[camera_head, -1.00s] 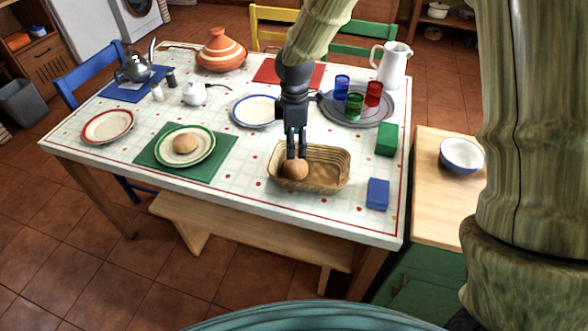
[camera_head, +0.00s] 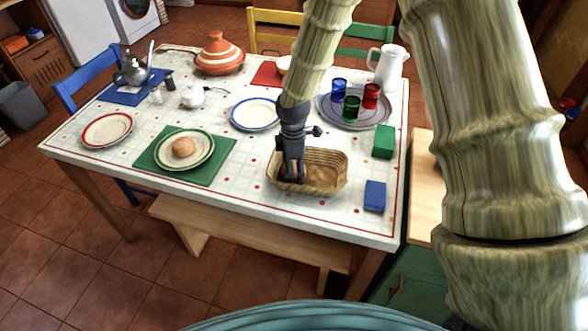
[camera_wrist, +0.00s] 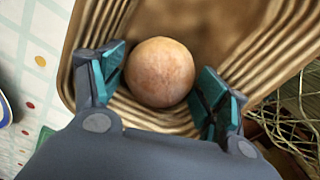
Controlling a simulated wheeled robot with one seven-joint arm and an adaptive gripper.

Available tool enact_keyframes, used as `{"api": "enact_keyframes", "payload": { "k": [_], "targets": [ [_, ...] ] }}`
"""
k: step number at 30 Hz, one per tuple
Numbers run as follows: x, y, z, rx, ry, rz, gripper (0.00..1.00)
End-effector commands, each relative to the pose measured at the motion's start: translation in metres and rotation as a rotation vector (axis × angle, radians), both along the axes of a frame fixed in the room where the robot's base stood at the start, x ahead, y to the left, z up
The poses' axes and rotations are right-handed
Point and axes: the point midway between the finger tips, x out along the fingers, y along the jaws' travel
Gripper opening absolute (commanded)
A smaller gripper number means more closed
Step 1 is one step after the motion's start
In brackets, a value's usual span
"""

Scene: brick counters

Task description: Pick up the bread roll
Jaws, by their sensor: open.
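A round brown bread roll (camera_wrist: 160,72) lies in the wicker basket (camera_head: 337,172), near one inner wall; the basket's ribbed inside (camera_wrist: 262,62) fills much of the wrist view. My gripper (camera_head: 292,179) reaches down into the left part of the basket. In the wrist view its teal-padded fingers are open, one on each side of the roll; I cannot tell whether they touch it. In the head view my gripper hides this roll. A second bread roll (camera_head: 183,147) sits on a green-rimmed plate (camera_head: 206,157) at the left, away from my gripper.
A blue block (camera_head: 375,196) and a green block (camera_head: 383,142) stand right of the basket. A round tray (camera_head: 326,112) with coloured glasses is behind it, and a blue-rimmed plate (camera_head: 245,113) is behind left. Tablecloth is clear between basket and green mat (camera_head: 221,169).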

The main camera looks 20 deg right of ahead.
Motion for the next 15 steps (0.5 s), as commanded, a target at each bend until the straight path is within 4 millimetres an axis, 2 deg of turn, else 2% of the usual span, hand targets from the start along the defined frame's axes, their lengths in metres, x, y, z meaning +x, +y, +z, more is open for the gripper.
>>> {"api": "enact_keyframes", "payload": {
  "k": [11,15],
  "targets": [
    [0.0002,-0.0001,-0.0067,0.0,-0.001,0.0,0.75],
    [0.0001,-0.0001,-0.0066,0.0,-0.001,0.0,0.51]
  ]
}}
